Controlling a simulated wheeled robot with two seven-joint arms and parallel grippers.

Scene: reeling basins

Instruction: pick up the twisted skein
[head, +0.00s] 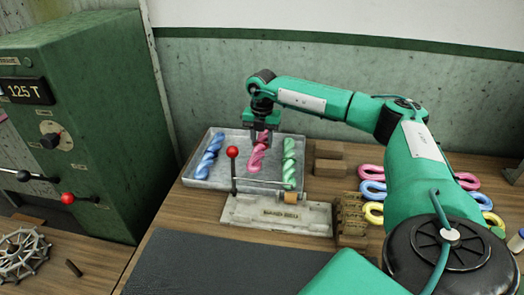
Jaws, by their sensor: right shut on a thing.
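My right gripper (262,130) points down over the grey metal tray (190,182) at the back of the table. It is shut on the upper end of the pink twisted skein (257,159). The skein hangs or leans below the jaws; I cannot tell whether its lower end touches the tray. A blue twisted skein (210,156) lies at the left of the tray and a green twisted skein (289,164) at the right. My left gripper is not in view.
A pale fixture (275,214) with a red-knobbed lever (233,152) stands before the tray. Brown blocks (329,158) and colored looped skeins (371,172) are to the right. A green machine cabinet (85,120) is at the left. A dark mat (215,265) lies in front.

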